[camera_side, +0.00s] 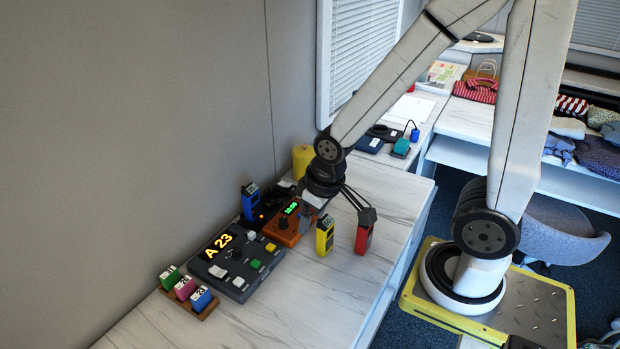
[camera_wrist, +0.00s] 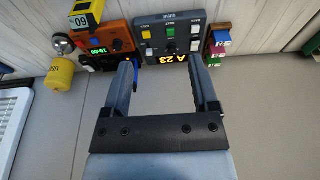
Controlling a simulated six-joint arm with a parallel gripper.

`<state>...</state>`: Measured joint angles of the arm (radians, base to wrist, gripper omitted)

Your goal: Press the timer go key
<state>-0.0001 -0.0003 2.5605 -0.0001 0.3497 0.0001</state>
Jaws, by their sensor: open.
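The timer appears to be the orange box (camera_side: 285,231) with a green lit display and a dark knob, on the marble-look counter against the wall. It also shows at the upper left of the wrist view (camera_wrist: 112,30), its display reading about 10:00. I cannot make out which of its keys is the go key. My gripper (camera_side: 338,212) is above the counter at the timer's right in the side view, partly overlapping it. In the wrist view my gripper (camera_wrist: 163,66) has its two fingers wide apart with nothing between them. Whether it touches anything cannot be told.
A dark panel (camera_side: 222,272) reading A 23 with coloured keys stands left of the timer. A yellow block (camera_side: 325,236), a red block (camera_side: 363,239) and a blue block (camera_side: 250,203) stand close by. A rack (camera_side: 190,304) of small coloured blocks is at left. The counter's front is clear.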

